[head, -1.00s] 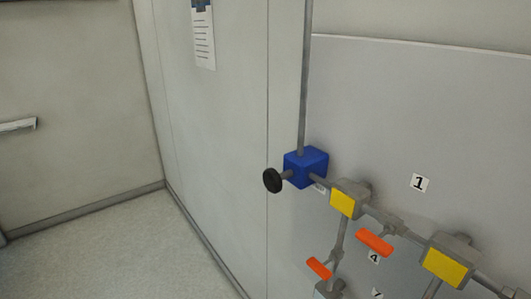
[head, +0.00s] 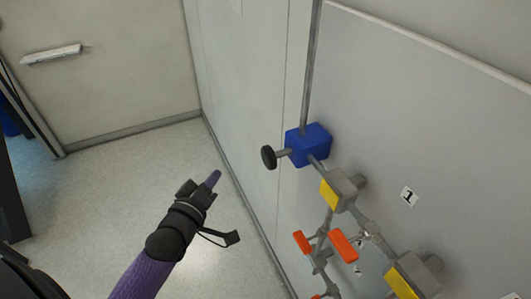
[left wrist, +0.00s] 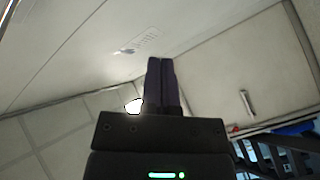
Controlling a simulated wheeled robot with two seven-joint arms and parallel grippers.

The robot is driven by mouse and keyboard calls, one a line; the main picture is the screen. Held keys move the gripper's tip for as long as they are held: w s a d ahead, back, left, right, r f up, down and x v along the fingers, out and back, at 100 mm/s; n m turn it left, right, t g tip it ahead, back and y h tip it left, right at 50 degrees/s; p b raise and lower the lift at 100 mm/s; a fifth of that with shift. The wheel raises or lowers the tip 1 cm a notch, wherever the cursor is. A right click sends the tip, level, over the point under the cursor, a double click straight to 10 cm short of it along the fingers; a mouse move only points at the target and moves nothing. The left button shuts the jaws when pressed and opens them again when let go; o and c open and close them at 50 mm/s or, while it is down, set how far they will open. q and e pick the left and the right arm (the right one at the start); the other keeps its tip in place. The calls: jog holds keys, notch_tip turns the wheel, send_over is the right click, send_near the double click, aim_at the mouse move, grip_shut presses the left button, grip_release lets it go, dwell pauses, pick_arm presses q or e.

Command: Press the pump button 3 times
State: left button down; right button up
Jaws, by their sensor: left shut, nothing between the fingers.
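The pump is a blue block (head: 308,145) on a grey vertical pipe at the wall panel. Its round black button (head: 268,157) sticks out to the left on a short grey stem. My left gripper (head: 214,178) is in the head view, below and left of the button and clearly apart from it. Its fingers point up and to the right. In the left wrist view the two dark fingers (left wrist: 161,72) are together with nothing between them. The pump does not show in the left wrist view. My right gripper is not in view.
Grey pipes with yellow blocks (head: 401,282) and orange handles (head: 343,246) run down and right from the pump, in front of the white panel (head: 440,130). A white bar (head: 52,54) is on the far wall. The floor (head: 110,190) at left is clear.

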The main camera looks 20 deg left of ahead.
aim_at(267, 163)
pick_arm(q)
jog(key=w+d+b, duration=0.1)
jog(key=w+d, duration=0.4)
jog(key=w, duration=0.1)
jog(key=shift+w+d+b, duration=0.35)
jog(key=shift+w+d, duration=0.05)
jog(key=shift+w+d, duration=0.1)
dwell(1.9)
jog(key=shift+w+d, duration=0.2)
jog(key=shift+w+d, duration=1.05)
jog(key=shift+w, duration=0.2)
dwell(1.9)
